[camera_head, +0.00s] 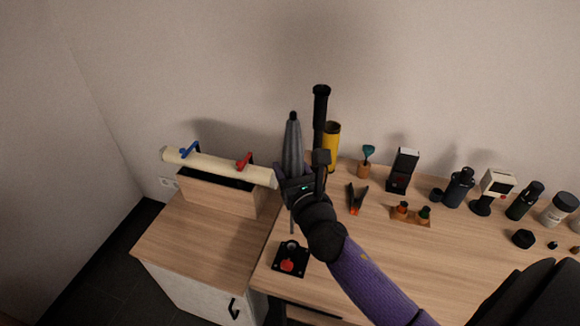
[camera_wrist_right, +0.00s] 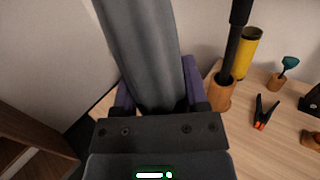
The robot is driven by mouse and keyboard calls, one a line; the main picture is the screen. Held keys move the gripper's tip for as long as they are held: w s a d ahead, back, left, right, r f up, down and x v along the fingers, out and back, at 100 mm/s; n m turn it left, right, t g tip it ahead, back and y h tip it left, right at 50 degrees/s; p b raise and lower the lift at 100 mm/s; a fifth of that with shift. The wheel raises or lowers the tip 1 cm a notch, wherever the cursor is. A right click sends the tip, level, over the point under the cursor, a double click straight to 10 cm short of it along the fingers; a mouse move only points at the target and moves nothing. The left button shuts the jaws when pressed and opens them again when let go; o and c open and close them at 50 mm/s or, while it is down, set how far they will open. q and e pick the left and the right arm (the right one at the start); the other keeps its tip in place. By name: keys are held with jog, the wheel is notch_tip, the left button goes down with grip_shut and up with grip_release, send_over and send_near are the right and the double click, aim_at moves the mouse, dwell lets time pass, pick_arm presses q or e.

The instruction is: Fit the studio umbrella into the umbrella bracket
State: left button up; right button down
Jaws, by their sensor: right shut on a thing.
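The studio umbrella (camera_head: 293,148) is grey, folded and roughly upright. My right gripper (camera_head: 292,183) is shut around its grey canopy, and the thin shaft shows below the hand. In the right wrist view the umbrella (camera_wrist_right: 143,50) stands between the fingers of the gripper (camera_wrist_right: 158,108). A black plate with a round socket and a red knob (camera_head: 288,267), which looks like the umbrella bracket, lies at the left front of the table. The lower end of the shaft shows just above the plate in the head view; I cannot tell how high it hangs. My left gripper is out of view.
A black pole (camera_head: 321,105) stands in a wooden holder (camera_wrist_right: 221,92) close right of the gripper, near a yellow cylinder (camera_head: 332,148). A cream roll (camera_head: 218,166) with clamps lies on a wooden box at left. An orange-tipped clamp (camera_head: 356,200) and several items fill the back right.

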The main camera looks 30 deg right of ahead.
notch_tip(320, 180, down, 4)
jog(key=b, duration=0.3)
jog(key=shift+f+b, duration=0.5)
jog(key=shift+f, duration=0.05)
jog(key=shift+r+p, duration=0.1)
jog(key=shift+p, duration=0.2)
dwell(0.5)
dwell(0.5)
